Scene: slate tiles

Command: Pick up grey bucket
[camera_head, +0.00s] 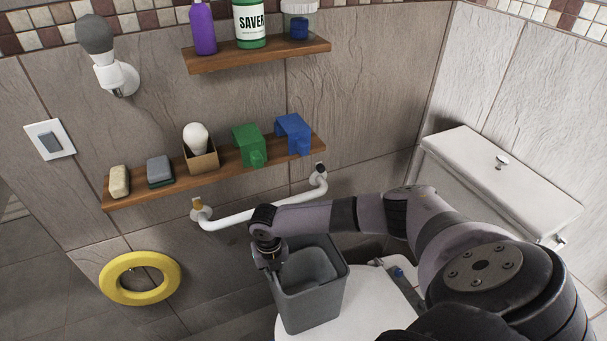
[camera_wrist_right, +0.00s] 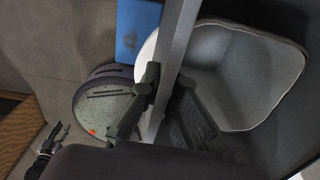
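The grey bucket (camera_head: 318,295) stands upright, open at the top, over the edge of the white toilet lid (camera_head: 365,318). I cannot tell whether its base touches the lid. My right gripper (camera_head: 272,268) comes down on the bucket's left rim. In the right wrist view the bucket's pale inside (camera_wrist_right: 245,75) shows, and the gripper's fingers (camera_wrist_right: 168,98) lie on both sides of its wall, close against it. What looks like my left gripper (camera_wrist_right: 52,140) is small and dark at the lower left of that view; its fingers are unclear.
A shelf (camera_head: 220,171) with soap, sponge, a bulb in a box and green and blue items is above the white grab bar (camera_head: 250,214). An upper shelf (camera_head: 262,56) holds bottles. A yellow ring (camera_head: 113,284) hangs at left. The white cistern (camera_head: 500,180) stands at right.

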